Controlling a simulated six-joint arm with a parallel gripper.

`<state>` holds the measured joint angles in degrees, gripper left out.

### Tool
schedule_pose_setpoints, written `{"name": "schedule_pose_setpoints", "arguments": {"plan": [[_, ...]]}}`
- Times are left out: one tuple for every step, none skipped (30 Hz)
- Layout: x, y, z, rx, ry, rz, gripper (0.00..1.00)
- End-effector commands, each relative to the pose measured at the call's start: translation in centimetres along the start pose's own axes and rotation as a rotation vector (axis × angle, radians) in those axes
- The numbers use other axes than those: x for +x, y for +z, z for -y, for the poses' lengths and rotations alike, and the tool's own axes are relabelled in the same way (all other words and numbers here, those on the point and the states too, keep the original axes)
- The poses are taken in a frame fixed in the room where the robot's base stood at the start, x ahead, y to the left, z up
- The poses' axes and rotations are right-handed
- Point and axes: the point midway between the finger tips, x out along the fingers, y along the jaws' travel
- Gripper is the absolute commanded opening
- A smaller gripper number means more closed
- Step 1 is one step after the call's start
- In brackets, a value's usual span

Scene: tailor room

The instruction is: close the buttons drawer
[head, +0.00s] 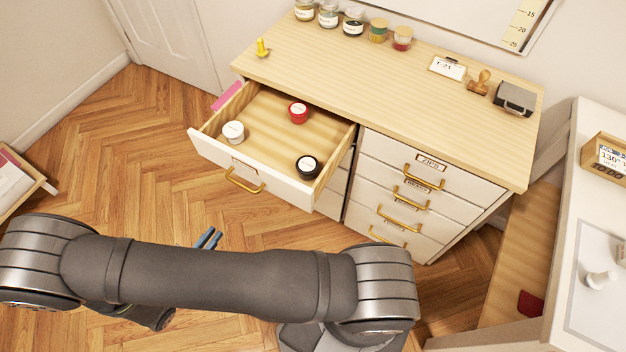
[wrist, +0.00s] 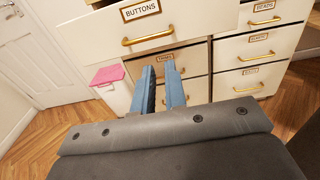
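The buttons drawer (head: 178,147) is pulled well out of the left side of the wooden-topped cabinet in the head view. Its white front with the BUTTONS label (wrist: 140,10) and brass handle (wrist: 148,38) fills the top of the wrist view. My gripper (head: 210,238) is below and in front of the drawer, apart from its handle. In the wrist view my gripper (wrist: 161,68) shows two blue fingers with a narrow gap between them and nothing held. Most of my gripper is hidden behind my arm in the head view.
A pink-topped bin (wrist: 107,76) stands left of the cabinet. Wooden floor (head: 110,190) is clear in front.

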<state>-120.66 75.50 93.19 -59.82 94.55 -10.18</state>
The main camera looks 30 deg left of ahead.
Motion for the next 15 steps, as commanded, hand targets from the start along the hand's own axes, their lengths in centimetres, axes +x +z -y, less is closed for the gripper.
{"name": "schedule_pose_setpoints", "arguments": {"plan": [[0.0,-0.4,2.4,-0.014,0.011,0.002,0.02],[0.2,-0.7,4.0,-0.017,0.012,0.000,0.00],[0.4,-0.9,6.1,-0.019,0.013,-0.001,0.00],[0.7,-0.9,7.6,-0.019,0.015,-0.001,0.00],[0.9,-0.9,9.1,-0.018,0.013,0.000,0.00],[1.4,-0.8,11.0,-0.017,0.011,0.003,0.00],[1.7,-0.7,12.2,-0.014,0.011,0.005,0.00],[2.0,-0.5,13.3,-0.012,0.008,0.008,0.00],[2.4,-0.3,14.6,-0.008,0.006,0.012,0.00],[2.6,-0.1,15.3,-0.005,0.004,0.015,0.00],[2.9,0.0,16.0,-0.002,0.002,0.018,0.00],[3.1,0.2,16.6,0.002,0.000,0.019,0.00],[3.2,0.2,16.9,0.003,-0.001,0.020,0.00],[3.4,0.3,17.1,0.005,-0.002,0.022,0.00],[3.6,0.4,17.2,0.007,-0.003,0.023,0.00]]}}
